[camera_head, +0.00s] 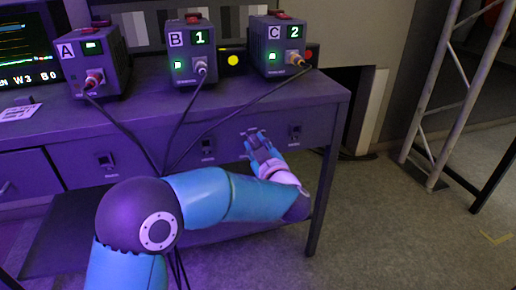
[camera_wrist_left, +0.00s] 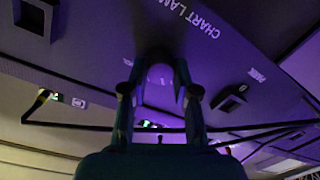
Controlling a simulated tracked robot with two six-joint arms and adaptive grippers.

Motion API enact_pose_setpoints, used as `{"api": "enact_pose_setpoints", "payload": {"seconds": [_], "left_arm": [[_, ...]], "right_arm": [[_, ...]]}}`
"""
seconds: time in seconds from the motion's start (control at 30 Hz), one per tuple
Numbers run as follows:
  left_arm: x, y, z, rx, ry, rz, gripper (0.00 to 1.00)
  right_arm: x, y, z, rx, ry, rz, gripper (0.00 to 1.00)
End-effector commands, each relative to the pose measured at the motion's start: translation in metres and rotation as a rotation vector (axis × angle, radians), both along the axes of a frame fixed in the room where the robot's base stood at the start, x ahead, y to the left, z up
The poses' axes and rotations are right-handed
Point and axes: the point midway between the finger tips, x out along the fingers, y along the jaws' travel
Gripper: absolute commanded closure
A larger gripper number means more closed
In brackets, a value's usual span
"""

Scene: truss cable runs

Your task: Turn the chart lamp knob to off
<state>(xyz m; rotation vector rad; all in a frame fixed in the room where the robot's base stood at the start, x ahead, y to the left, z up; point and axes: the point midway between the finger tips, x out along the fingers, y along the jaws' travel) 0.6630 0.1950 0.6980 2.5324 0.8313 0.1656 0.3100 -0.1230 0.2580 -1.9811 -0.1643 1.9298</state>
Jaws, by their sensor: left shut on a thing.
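My left gripper (camera_head: 258,138) is at the front panel of the desk, between two dark switches. In the left wrist view its two fingers (camera_wrist_left: 161,88) are closed around the chart lamp knob (camera_wrist_left: 159,52), a dark shape at the panel. The white "CHART LAMP" label (camera_wrist_left: 191,16) is on the panel beside it. In the head view the fingers hide the knob. The knob's pointer and setting cannot be made out. My right gripper is in neither view.
Dark switches (camera_head: 207,145) and (camera_head: 294,133) flank the gripper on the desk front (camera_head: 160,127). Boxes A (camera_head: 92,66), B (camera_head: 191,63) and C (camera_head: 283,52) stand on top, with cables hanging over the edge. A truss (camera_head: 456,85) stands right; the floor between is open.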

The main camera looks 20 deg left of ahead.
Motion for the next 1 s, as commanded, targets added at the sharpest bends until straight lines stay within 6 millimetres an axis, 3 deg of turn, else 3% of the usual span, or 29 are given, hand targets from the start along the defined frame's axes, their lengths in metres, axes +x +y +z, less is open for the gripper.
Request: {"api": "enact_pose_setpoints", "payload": {"seconds": [0.3, 0.8, 0.83, 0.93, 1.0], "left_arm": [[0.0006, -0.0024, -0.0008, -0.101, -0.067, -0.009, 1.0], [0.0004, -0.0019, -0.0005, -0.118, -0.078, -0.007, 1.0], [0.0003, -0.0019, -0.0004, -0.118, -0.078, -0.007, 0.66], [0.0002, -0.0013, -0.0003, -0.117, -0.077, -0.006, 0.49], [0.0, -0.0008, -0.0003, -0.117, -0.078, -0.004, 0.46]], "right_arm": [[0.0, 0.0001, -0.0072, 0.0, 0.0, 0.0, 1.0], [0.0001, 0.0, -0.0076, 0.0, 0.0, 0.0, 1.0], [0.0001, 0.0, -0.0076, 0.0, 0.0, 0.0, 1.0], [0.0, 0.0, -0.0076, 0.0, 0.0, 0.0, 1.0], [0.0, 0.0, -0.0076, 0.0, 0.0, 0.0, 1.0]]}}
